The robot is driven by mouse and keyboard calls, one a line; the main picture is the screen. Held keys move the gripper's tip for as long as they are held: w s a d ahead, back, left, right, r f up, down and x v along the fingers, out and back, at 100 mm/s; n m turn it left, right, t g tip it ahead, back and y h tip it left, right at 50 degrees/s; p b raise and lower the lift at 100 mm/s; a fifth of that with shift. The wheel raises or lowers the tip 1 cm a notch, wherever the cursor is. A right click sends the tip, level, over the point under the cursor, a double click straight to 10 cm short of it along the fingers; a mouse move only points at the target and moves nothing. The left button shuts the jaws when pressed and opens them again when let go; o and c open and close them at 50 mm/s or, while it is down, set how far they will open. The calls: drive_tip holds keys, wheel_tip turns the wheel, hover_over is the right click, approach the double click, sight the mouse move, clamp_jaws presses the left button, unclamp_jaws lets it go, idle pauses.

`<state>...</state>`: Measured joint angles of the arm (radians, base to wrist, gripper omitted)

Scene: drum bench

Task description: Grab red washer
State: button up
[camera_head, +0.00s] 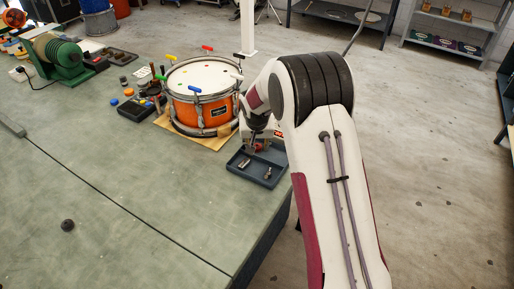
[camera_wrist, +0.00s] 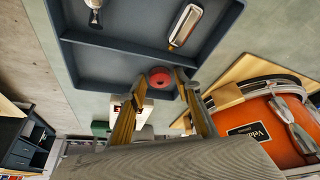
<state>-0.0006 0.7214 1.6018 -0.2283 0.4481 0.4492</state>
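The red washer (camera_wrist: 160,77) is a small round red disc with a dark centre, in the blue-grey tray (camera_wrist: 95,62). In the wrist view it sits between the tips of my gripper (camera_wrist: 161,80). The fingers are spread apart, one on each side of the washer, and I see no clear contact. In the head view my gripper (camera_head: 259,145) is low over the far end of the tray (camera_head: 248,176). A bit of red (camera_head: 259,147) shows there, mostly hidden by the gripper.
An orange drum (camera_head: 202,112) on a wooden board stands close left of my gripper. The bench front is mostly clear, with a dark ball (camera_head: 67,225).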

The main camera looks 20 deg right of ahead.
drive_tip(key=c, duration=0.4)
drive_tip(key=shift+c, duration=0.2)
wheel_tip(320, 180, up, 10)
idle(0.6)
